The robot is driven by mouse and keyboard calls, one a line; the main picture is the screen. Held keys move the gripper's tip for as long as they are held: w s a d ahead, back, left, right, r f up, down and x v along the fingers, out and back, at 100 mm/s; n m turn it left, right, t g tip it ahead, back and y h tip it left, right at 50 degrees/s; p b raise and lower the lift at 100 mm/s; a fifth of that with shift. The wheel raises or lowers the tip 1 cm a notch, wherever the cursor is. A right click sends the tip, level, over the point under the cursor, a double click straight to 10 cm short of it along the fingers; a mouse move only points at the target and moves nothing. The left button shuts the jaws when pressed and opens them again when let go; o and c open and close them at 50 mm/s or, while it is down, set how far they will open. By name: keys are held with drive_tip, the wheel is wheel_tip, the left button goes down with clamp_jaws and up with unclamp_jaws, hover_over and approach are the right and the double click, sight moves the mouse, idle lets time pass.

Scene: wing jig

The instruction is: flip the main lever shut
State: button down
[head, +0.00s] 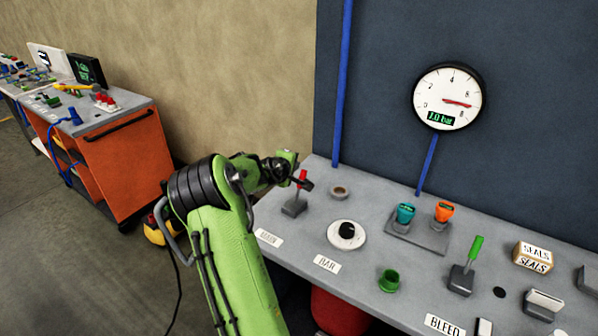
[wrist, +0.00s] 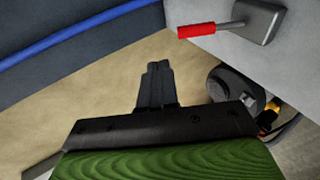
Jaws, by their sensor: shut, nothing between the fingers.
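The main lever (head: 302,176) has a red grip on a grey base, behind the MAIN label (head: 269,238) at the bench's left end. It stands roughly upright in the head view. In the wrist view its red grip (wrist: 197,31) shows at the top, with its base (wrist: 262,22) to the right. My gripper (wrist: 158,70) is shut and empty, with its fingertips below and left of the red grip in that view. A gap shows between them there. In the head view my gripper (head: 300,182) overlaps the lever, so contact cannot be told from that view.
A round BAR knob (head: 346,234), a small ring (head: 340,192), teal (head: 405,212) and orange (head: 444,211) fittings and a green BLEED lever (head: 474,249) stand rightward on the bench. The gauge (head: 447,96) reads 7.0 bar. An orange cart (head: 125,165) stands left.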

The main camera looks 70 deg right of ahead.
drive_tip(key=shift+s+a+r, duration=0.25)
drive_tip(key=shift+a+r, duration=0.85)
drive_tip(key=shift+a, duration=0.15)
